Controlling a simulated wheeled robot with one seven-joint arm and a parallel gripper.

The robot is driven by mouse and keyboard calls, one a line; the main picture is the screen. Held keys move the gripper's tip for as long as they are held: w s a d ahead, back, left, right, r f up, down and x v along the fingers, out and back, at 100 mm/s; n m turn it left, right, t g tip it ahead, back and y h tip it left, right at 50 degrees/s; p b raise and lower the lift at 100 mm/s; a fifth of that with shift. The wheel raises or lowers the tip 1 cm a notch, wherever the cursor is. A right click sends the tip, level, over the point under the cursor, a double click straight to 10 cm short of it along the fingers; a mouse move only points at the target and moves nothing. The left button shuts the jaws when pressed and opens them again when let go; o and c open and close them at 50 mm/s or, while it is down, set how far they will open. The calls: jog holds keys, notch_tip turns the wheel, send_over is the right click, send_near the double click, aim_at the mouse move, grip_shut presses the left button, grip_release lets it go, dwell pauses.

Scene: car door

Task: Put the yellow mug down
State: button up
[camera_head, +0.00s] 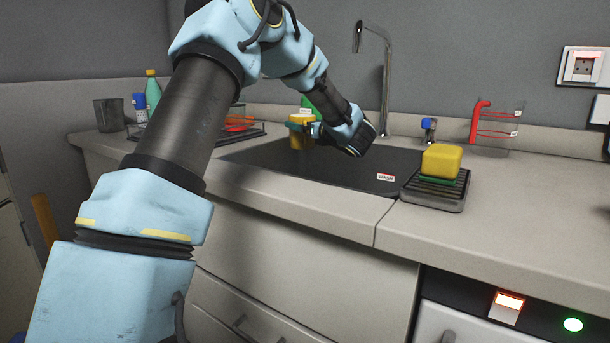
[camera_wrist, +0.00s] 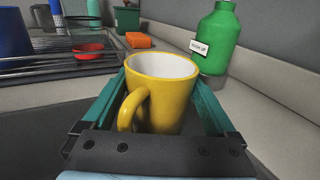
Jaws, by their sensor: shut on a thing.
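The yellow mug (camera_wrist: 160,95) has a white inside and is upright between the two green fingers of my gripper (camera_wrist: 165,100) in the wrist view. My gripper is shut on it, with the mug's handle toward the palm. In the head view the mug (camera_head: 299,134) and my gripper (camera_head: 305,128) are at the far side of the dark sink area (camera_head: 300,160). The surface right under the mug is hidden, so I cannot tell whether its base touches anything.
A green bottle (camera_wrist: 216,40) stands close to the right of the mug. An orange sponge (camera_wrist: 138,40) lies behind it. A drying rack (camera_wrist: 60,65) with a red item (camera_wrist: 88,49) is at left. A faucet (camera_head: 386,80) and a yellow sponge (camera_head: 441,160) on a tray (camera_head: 435,195) are at right.

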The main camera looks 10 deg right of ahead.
notch_tip(320, 180, down, 14)
jog(key=shift+r, duration=0.25)
jog(key=shift+f, duration=0.15)
jog(key=o, duration=1.3)
jog(key=v, duration=0.7)
jog(key=shift+s+b, duration=0.3)
jog(key=shift+b, duration=0.1)
